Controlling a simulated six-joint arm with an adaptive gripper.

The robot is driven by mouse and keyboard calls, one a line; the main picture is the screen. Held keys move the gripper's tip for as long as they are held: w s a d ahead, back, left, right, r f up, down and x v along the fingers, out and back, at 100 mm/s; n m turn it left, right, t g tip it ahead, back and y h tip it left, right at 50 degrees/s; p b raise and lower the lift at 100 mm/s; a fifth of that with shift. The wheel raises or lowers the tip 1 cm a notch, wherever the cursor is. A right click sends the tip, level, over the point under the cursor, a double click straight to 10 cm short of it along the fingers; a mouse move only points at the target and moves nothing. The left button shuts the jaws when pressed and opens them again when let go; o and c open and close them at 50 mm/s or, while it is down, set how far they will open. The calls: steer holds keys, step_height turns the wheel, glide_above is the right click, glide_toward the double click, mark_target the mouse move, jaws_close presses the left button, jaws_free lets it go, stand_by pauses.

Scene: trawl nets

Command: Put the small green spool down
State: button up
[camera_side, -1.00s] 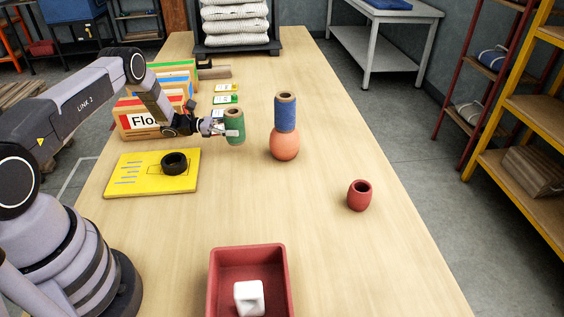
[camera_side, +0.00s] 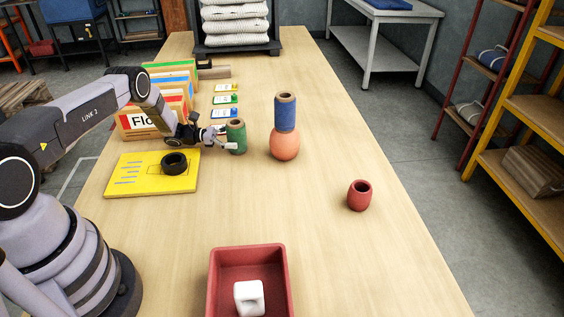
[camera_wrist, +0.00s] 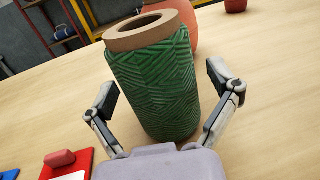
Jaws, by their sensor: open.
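The small green spool (camera_side: 237,136) stands upright on the wooden table, left of the orange float. In the wrist view the spool (camera_wrist: 155,80) fills the middle, with a tan core rim at its top. My gripper (camera_side: 226,141) is open, low at the spool's near left side. In the wrist view my gripper's fingers (camera_wrist: 165,92) are spread on either side of the spool, with a gap showing at each side. The spool's base is partly hidden behind my gripper's body.
A blue spool (camera_side: 285,112) rests on an orange round float (camera_side: 284,146) close to the right. A yellow board (camera_side: 125,180) with a black ring (camera_side: 174,162) lies nearer. The table's middle is clear.

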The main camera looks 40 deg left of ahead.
steer(key=shift+r, duration=0.15)
steer(key=shift+s+a, duration=0.15)
steer(key=shift+a, duration=0.1)
steer(key=v, duration=1.1)
steer(key=shift+s+a, duration=0.15)
steer(key=shift+s, duration=0.05)
